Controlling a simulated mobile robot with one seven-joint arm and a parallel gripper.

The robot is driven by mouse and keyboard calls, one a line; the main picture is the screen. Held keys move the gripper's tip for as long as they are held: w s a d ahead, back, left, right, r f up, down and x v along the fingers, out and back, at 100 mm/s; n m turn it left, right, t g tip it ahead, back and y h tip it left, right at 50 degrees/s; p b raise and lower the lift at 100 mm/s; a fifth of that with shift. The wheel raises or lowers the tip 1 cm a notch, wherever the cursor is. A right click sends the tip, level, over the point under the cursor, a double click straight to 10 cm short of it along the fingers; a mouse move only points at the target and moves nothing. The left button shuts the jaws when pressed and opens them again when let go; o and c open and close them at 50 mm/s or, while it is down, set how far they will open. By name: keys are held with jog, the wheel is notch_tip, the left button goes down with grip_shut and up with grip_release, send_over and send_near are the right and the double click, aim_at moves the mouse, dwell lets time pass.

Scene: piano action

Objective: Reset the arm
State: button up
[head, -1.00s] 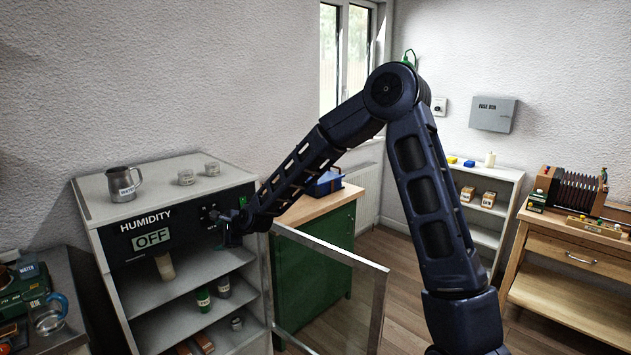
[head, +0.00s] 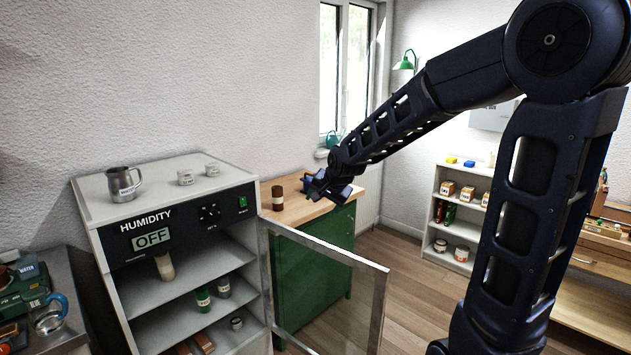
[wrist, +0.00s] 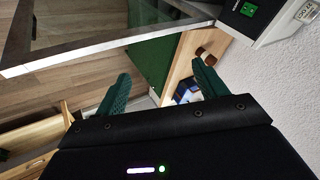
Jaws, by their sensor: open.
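My gripper (head: 324,190) is in front of the wooden-topped green cabinet in the head view, to the right of the humidity cabinet (head: 183,222). In the wrist view its two green fingers (wrist: 160,92) are spread apart with nothing between them. The humidity cabinet's display reads OFF, and its glass door (head: 325,290) stands open toward the room. My arm is bent, with its elbow high at the upper right.
A steel jug (head: 123,184) and small jars stand on the humidity cabinet. A brown bottle (head: 277,198) stands on the green cabinet's wooden top (head: 295,208). A white shelf (head: 430,225) with small goods stands behind my arm. Open floor lies between.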

jog(key=s+d+r+n+g+h, duration=0.1)
jog(key=s+d+r+n, duration=0.1)
jog(key=s+d, duration=0.9)
jog(key=s+d+r+n+g+h, duration=0.1)
jog(key=s+d+r+n+h, duration=0.1)
jog(key=s+d, duration=1)
jog(key=d, duration=0.2)
jog(key=shift+d+n, duration=0.4)
jog(key=shift+s+r, duration=0.1)
